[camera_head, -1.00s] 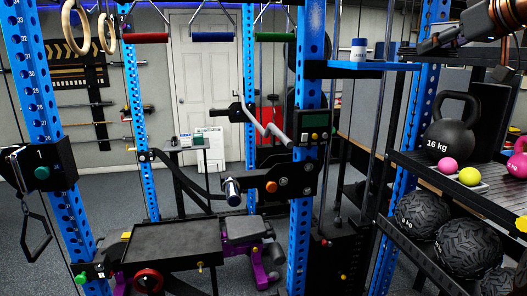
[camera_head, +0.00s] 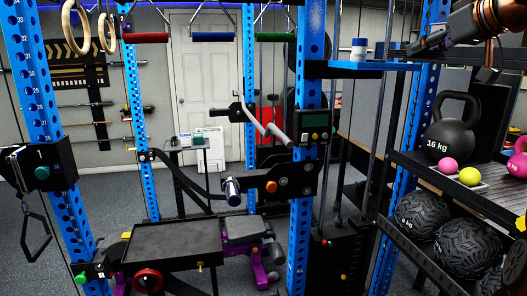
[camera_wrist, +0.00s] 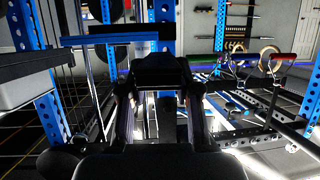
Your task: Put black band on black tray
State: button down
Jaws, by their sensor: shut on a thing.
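My gripper (camera_head: 410,50) is at the upper right in the head view, beside the blue upright and near the blue shelf. It is shut on a dark thing, seemingly the black band (camera_wrist: 160,72), which shows between the two fingers in the wrist view. Its shape is hard to make out against the dark fingers. A flat black tray (camera_head: 172,242) with a low rim lies at the lower left of the head view, beside a grey and purple bench. It looks empty. My gripper is far above it and to its right.
A white bottle with a blue cap (camera_head: 358,50) stands on the blue shelf (camera_head: 350,67). Blue rack uprights (camera_head: 308,150) and a jutting bar (camera_head: 232,190) stand around the tray. A rack at right holds a 16 kg kettlebell (camera_head: 452,127) and balls.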

jog(key=shift+w+a, duration=0.4)
jog(key=shift+w+a+f, duration=0.15)
jog(key=shift+w+a, duration=0.1)
jog(key=shift+w, duration=0.15)
jog(key=shift+w+a+f, duration=0.3)
jog(key=shift+w+a, duration=0.25)
jog(key=w+a+f, duration=0.8)
jog(key=w, duration=0.1)
jog(key=w+a+f+m+h, duration=0.2)
jog(key=a+f, duration=0.2)
jog(key=f, duration=0.5)
jog(key=w+a+f+m+h, duration=0.1)
jog(key=w+a+f+h, duration=0.2)
jog(key=f, duration=0.5)
jog(key=s+d+f+m+h, duration=0.1)
jog(key=s+f+m, duration=0.1)
jog(key=s+f, duration=0.3)
jog(key=s+d+f+m+h, duration=0.1)
jog(key=s+f, duration=0.3)
jog(key=f, duration=1)
jog(key=shift+s+d+f+m+h, duration=0.25)
jog(key=shift+s+d+m+h, duration=0.15)
jog(key=shift+m+h, duration=0.25)
